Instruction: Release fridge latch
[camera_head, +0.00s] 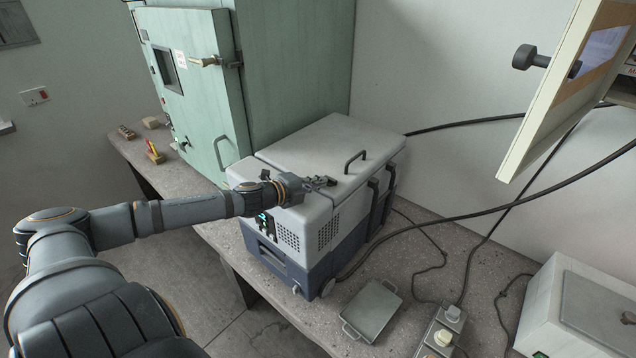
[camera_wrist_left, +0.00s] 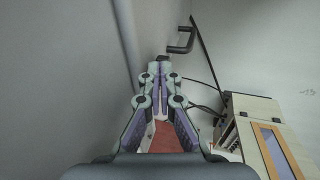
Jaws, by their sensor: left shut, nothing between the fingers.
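The portable fridge (camera_head: 330,150) has a pale grey lid and body over a dark blue base and stands on the bench. Its lid looks closed and carries a dark bar handle (camera_head: 355,161), which also shows in the left wrist view (camera_wrist_left: 181,42). My left gripper (camera_head: 331,181) is over the front part of the fridge top, in front of the handle. In the left wrist view its fingers (camera_wrist_left: 161,68) are together and empty, close to the pale surface. A small dark part shows at the fingertips; I cannot tell whether it is the latch. My right gripper is not in view.
A green cabinet (camera_head: 290,60) stands behind left of the fridge. A metal tray (camera_head: 372,311) and a power strip (camera_head: 440,335) lie in front right. Black cables (camera_head: 450,225) cross the bench. A tilted panel with a dark knob (camera_head: 545,90) juts in at upper right.

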